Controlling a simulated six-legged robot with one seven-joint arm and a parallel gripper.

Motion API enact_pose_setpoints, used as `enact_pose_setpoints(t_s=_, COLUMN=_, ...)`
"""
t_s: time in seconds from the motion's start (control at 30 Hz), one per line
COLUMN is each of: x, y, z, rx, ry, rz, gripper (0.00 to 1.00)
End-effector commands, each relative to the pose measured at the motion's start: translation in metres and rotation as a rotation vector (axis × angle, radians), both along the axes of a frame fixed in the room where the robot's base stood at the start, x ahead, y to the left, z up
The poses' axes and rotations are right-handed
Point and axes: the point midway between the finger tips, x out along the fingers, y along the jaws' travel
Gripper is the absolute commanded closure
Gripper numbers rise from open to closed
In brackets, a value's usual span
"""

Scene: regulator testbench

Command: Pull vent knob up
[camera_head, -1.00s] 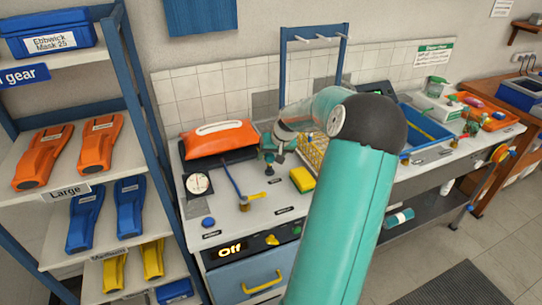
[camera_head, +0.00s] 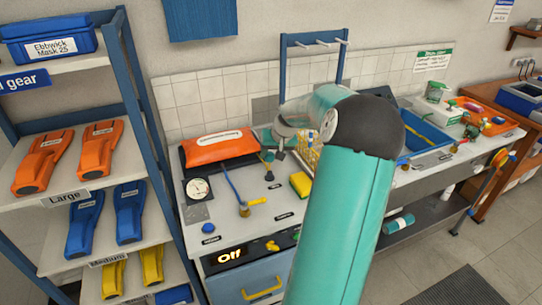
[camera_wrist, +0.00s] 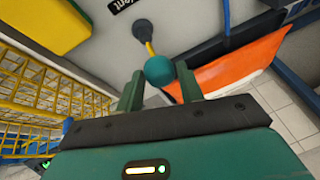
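The vent knob (camera_wrist: 160,70) is a teal ball on a thin yellow stem, rising from a dark round base beside the "Vent" label (camera_wrist: 127,4) in the wrist view. My gripper (camera_wrist: 160,75) is open, its two green fingers on either side of the ball. A narrow gap seems to show at each side, but I cannot tell whether either finger touches it. In the head view, my gripper (camera_head: 279,148) is small over the bench by the orange pack, and the knob is mostly hidden around it.
The orange pack (camera_head: 219,146) lies behind the knob area. A yellow wire rack (camera_wrist: 45,95) stands close to my gripper, with a yellow sponge (camera_head: 301,184) nearby. A gauge (camera_head: 199,188), a blue hose (camera_head: 232,185) and an "Off" panel (camera_head: 230,255) are on the bench's left.

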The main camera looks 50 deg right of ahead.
Motion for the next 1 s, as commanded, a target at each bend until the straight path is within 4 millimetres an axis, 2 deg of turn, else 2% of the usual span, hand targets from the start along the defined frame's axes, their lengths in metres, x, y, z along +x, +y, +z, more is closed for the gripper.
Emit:
enact_pose_setpoints(t_s=0.03, x=0.000, y=0.000, z=0.002, rx=-0.003, ry=-0.002, rz=0.000, gripper=0.52)
enact_pose_setpoints(t_s=0.07, x=0.000, y=0.000, z=0.001, rx=-0.003, ry=-0.002, rz=0.000, gripper=0.46)
enact_pose_setpoints(t_s=0.1, x=0.000, y=0.000, z=0.001, rx=-0.002, ry=-0.001, rz=0.000, gripper=0.46)
enact_pose_setpoints(t_s=0.33, x=0.000, y=0.000, z=0.001, rx=-0.001, ry=-0.001, rz=0.001, gripper=0.46)
enact_pose_setpoints(t_s=0.47, x=-0.003, y=0.000, z=0.007, rx=-0.002, ry=-0.001, rz=-0.001, gripper=0.46)
enact_pose_setpoints(t_s=0.57, x=-0.008, y=0.001, z=0.019, rx=-0.003, ry=0.000, rz=0.000, gripper=0.46)
enact_pose_setpoints(t_s=1.0, x=-0.047, y=0.010, z=0.103, rx=-0.004, ry=-0.001, rz=-0.002, gripper=0.46)
